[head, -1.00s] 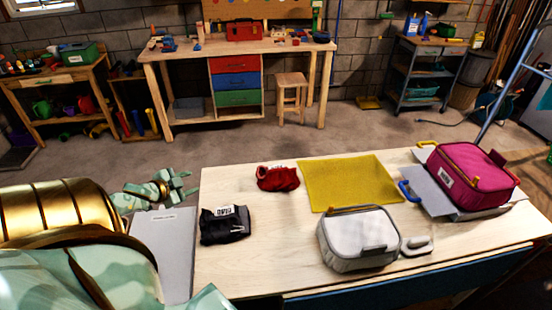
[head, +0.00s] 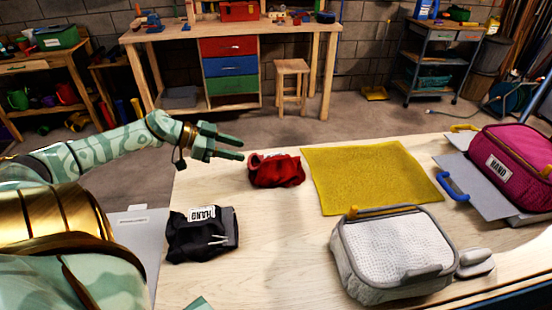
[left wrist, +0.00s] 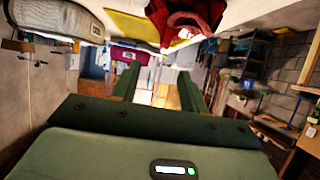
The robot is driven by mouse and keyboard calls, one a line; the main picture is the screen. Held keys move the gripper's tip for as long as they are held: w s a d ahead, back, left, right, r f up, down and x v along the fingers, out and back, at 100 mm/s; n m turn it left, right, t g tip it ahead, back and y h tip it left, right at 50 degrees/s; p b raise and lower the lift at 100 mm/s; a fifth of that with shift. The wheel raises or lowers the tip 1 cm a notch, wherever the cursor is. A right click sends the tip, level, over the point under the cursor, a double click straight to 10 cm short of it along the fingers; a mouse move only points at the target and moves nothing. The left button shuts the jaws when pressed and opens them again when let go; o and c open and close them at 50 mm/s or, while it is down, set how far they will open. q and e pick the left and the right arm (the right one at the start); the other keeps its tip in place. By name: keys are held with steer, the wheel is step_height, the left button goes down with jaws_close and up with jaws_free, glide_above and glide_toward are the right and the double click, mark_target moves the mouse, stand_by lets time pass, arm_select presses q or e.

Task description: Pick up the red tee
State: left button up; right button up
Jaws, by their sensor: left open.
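The red tee (head: 277,171) lies crumpled on the pale wooden table, left of the yellow cloth. In the left wrist view the red tee (left wrist: 190,18) shows at the top, beyond and above the fingers. My left gripper (head: 242,148) reaches in from the left, with its fingers apart and empty. Its fingertips are close to the tee's upper left, and I cannot tell whether they touch it. In the left wrist view the two green fingers of my left gripper (left wrist: 167,80) stand apart with nothing between them. My right gripper is not in view.
A black garment labelled HAND (head: 203,232) lies at the table's left. The yellow cloth (head: 370,175) lies flat in the middle. A grey-white bag (head: 393,250) stands in front, and a magenta bag (head: 520,160) at the right. Bare wood (head: 285,240) lies in front of the tee.

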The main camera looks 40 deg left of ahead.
arm_select(q)
steer(key=b, duration=0.3)
glide_toward(274, 157)
steer(key=x, duration=0.4)
steer(key=shift+d+f, duration=0.3)
steer(key=shift+f, duration=0.2)
steer(key=shift+w+d+b, duration=0.3)
steer(key=shift+d+b, duration=0.05)
steer(key=shift+d, duration=0.05)
steer(key=b+x, duration=0.1)
steer(key=x, duration=0.1)
steer(key=b+x, duration=0.2)
steer(key=shift+w+a+f+b, duration=0.1)
steer(key=shift+w+f+b, duration=0.1)
steer(key=shift+w+b, duration=0.15)
steer(key=shift+w+d+f, duration=0.1)
steer(key=shift+w+d, duration=0.1)
steer(key=shift+w, duration=0.1)
steer(key=shift+r, duration=0.2)
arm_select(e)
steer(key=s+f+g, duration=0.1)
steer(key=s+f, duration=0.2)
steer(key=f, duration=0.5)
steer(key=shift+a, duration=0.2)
arm_select(q)
jaws_close()
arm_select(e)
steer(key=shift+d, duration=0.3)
